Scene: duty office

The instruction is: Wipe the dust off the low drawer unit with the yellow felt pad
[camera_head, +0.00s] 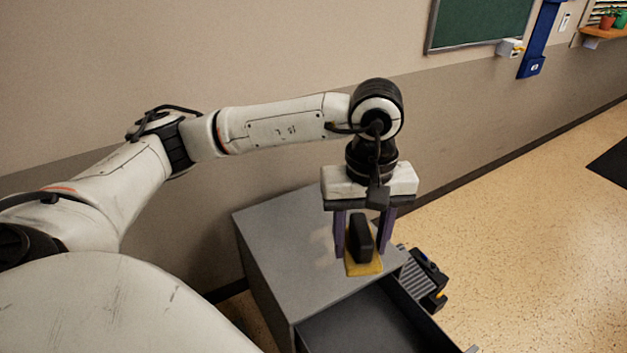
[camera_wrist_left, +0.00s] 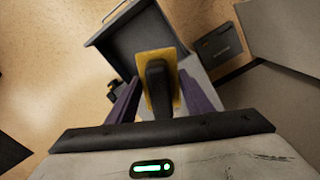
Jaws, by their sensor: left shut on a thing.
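The low drawer unit (camera_head: 283,262) is grey and stands against the wall, with its top facing up and a drawer (camera_head: 375,325) pulled open at the front. A pale dusty patch (camera_head: 322,238) shows on the top, left of my gripper. My left gripper (camera_head: 362,240) points down over the top's right part, shut on the black handle of the yellow felt pad (camera_head: 367,268). The pad also shows in the left wrist view (camera_wrist_left: 147,88), between the purple fingers. I cannot tell whether the pad touches the top. My right gripper is not in view.
A black and grey object with yellow parts (camera_head: 425,275) stands on the floor right beside the unit. The wall is close behind. A green board (camera_head: 480,22) and a blue holder (camera_head: 536,50) hang on it. The speckled floor (camera_head: 530,220) at the right is mostly clear.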

